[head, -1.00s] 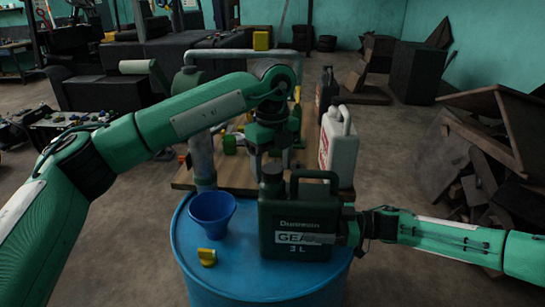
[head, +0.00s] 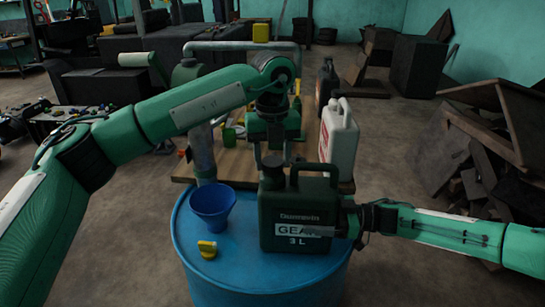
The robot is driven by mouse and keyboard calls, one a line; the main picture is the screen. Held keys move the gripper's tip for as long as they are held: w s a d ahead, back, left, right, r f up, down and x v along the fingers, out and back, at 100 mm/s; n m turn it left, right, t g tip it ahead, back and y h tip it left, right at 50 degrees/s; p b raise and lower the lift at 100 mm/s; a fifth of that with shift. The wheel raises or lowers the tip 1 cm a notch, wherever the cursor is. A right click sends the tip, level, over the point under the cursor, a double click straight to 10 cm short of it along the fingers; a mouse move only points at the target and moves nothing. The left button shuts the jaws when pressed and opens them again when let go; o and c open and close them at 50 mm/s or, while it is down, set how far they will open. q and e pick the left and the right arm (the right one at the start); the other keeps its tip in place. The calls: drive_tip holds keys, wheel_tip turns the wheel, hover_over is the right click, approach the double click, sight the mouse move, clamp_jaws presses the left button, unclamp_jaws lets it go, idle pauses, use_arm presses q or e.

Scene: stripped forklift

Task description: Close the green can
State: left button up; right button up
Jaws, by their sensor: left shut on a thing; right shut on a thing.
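The green can (head: 297,215), labelled "GEAR 3 L", stands upright on a blue drum (head: 245,283). My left gripper (head: 272,156) points down over the can's neck, at the left of its handle. It is shut on the dark cap (head: 272,161) at the neck; I cannot tell how tightly the cap sits. My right gripper (head: 345,222) comes in from the right and is shut on the can's right side, its finger across the label. Its far finger is hidden behind the can.
A blue funnel (head: 212,208) and a small yellow piece (head: 207,250) are on the drum left of the can. Behind is a wooden board (head: 235,165) with a white jug (head: 339,138) and a dark can (head: 326,85). Scrap wood (head: 490,150) is piled at the right.

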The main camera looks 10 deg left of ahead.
use_arm(q)
drive_tip(key=m, duration=1.3)
drive_tip(key=o, duration=1.1)
drive_tip(key=shift+a, duration=0.1)
drive_tip(key=shift+r, duration=2.2)
drive_tip(key=shift+c, duration=0.3)
drive_tip(key=shift+r+n, duration=0.4)
drive_tip(key=shift+r, duration=1.4)
